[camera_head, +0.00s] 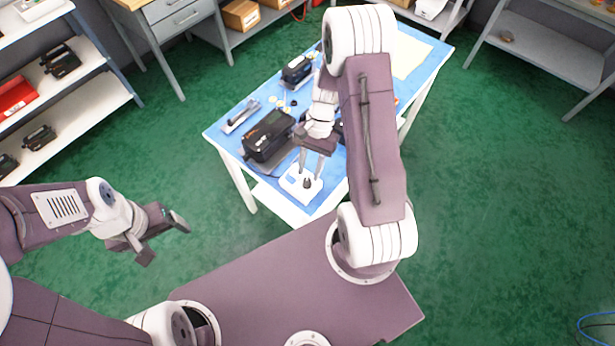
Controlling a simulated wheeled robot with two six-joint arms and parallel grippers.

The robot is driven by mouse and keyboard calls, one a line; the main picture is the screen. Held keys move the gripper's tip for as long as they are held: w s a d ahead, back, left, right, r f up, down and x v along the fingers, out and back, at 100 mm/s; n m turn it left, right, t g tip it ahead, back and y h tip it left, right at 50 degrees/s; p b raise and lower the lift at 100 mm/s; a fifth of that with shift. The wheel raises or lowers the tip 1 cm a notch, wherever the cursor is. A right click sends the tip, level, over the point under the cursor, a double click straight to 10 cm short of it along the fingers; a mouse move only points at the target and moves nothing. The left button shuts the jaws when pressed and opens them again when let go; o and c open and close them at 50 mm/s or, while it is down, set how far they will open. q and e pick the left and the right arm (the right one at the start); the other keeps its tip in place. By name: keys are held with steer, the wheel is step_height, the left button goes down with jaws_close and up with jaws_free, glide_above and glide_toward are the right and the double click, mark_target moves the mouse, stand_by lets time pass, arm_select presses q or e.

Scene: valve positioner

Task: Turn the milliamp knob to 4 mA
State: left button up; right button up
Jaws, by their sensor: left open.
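A white plate (290,185) with a small dark knob (307,184) on it lies at the near end of the blue-topped table. The knob is small, and I cannot read its scale or markings. My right gripper (311,174) reaches down over the plate with its two fingers pointing at the knob. I cannot tell whether the fingers touch the knob or how wide apart they are. My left gripper (163,238) is open and empty over the green floor, left of the table and well apart from it.
A black box-shaped device (268,136) stands on the table just left of the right gripper. Another dark device (297,70) and small parts lie further back. Shelves (95,108) stand at the left, a grey drawer bench (178,22) behind.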

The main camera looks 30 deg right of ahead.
mark_target(307, 179)
steer(key=x, duration=0.2)
steer(key=shift+f, duration=0.45)
steer(key=shift+s+a+f, duration=0.15)
steer(key=shift+a+f, duration=0.1)
steer(key=shift+f, duration=0.05)
jaws_close()
